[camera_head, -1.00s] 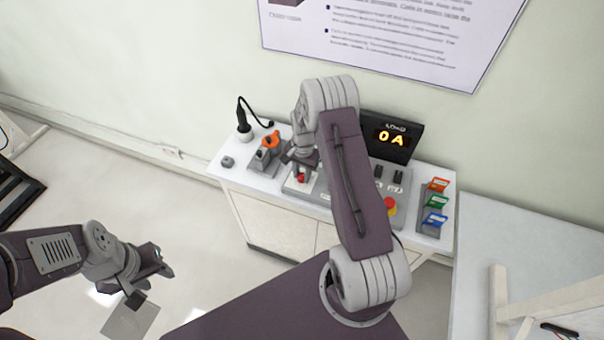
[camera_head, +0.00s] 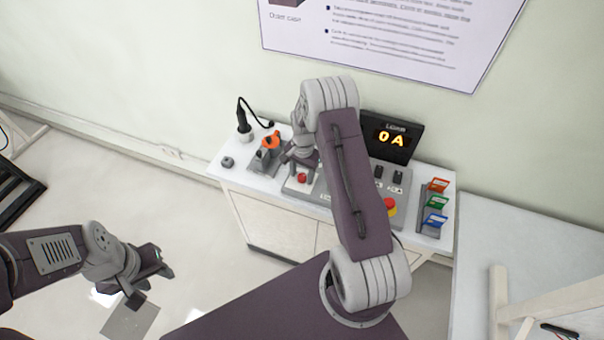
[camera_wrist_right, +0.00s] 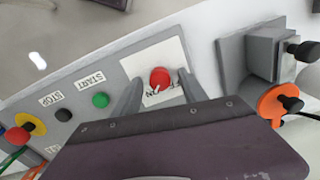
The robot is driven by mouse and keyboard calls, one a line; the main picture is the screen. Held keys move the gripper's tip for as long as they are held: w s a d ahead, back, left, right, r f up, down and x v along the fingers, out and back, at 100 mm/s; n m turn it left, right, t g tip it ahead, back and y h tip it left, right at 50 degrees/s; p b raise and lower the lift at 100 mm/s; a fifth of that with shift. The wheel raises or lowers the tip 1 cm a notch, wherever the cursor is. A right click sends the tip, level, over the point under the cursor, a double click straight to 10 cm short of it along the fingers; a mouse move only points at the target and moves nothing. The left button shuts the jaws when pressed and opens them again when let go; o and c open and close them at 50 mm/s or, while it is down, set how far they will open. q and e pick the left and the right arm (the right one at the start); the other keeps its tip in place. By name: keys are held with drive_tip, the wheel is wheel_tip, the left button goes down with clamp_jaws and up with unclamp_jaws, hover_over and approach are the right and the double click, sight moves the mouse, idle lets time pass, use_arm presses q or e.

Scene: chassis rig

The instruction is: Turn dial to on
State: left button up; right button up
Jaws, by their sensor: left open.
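The red dial (camera_wrist_right: 160,76) sits on a pale plate on the grey control panel, with an "ON" mark beside it. It also shows in the head view (camera_head: 302,178), just below my right gripper (camera_head: 305,160). In the right wrist view, the two grey fingers of my right gripper (camera_wrist_right: 159,84) are apart, one on each side of the dial, with visible gaps. I cannot tell how far above the panel their tips are. My left gripper (camera_head: 150,278) is open and empty, above the floor at lower left, away from the panel.
A green START button (camera_wrist_right: 100,100) and a black STOP button (camera_wrist_right: 63,115) are left of the dial in the wrist view. An orange-handled switch (camera_head: 270,141) stands beside the panel. The display (camera_head: 391,136) reads 0 A. Coloured cards (camera_head: 436,201) stand at right.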

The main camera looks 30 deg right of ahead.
sight(303, 176)
wheel_tip(303, 176, up, 9)
drive_tip(key=b, duration=0.1)
drive_tip(key=shift+s+d, duration=0.1)
idle(0.4)
